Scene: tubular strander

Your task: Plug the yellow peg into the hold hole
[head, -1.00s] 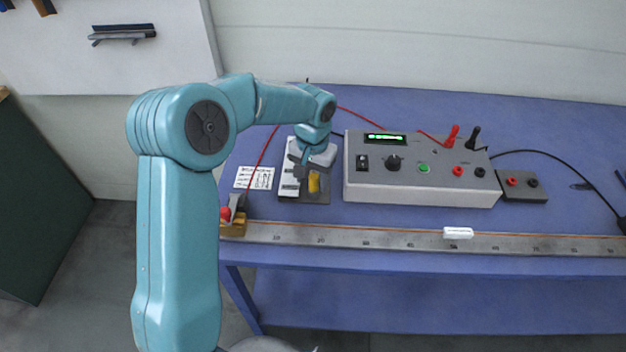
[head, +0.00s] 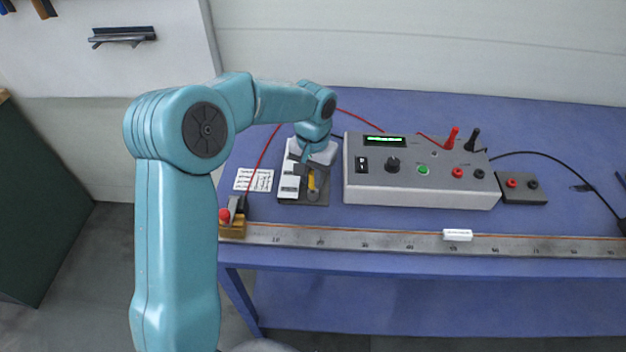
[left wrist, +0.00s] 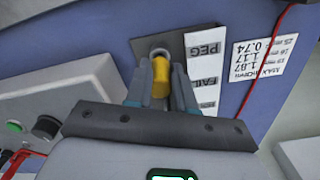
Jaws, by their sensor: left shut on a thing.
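The yellow peg (head: 311,183) is over the dark plate (head: 320,200) on the blue bench, left of the grey control box. In the left wrist view the yellow peg (left wrist: 160,78) sits between the two fingers of my left gripper (left wrist: 160,88), which is shut on it. My left gripper (head: 309,168) reaches down over the plate in the head view. A round grey spot (head: 313,196) shows on the plate just in front of the peg. The hold hole is not clearly seen, and I cannot tell whether the peg's end is in a hole. My right gripper is not in view.
A white strip with the words PEG and FAIL (left wrist: 201,70) lies beside the peg. The grey control box (head: 420,188) stands close to the right. A printed card (head: 254,180) and a red wire (head: 265,153) lie left. A ruler rail (head: 380,240) runs along the front.

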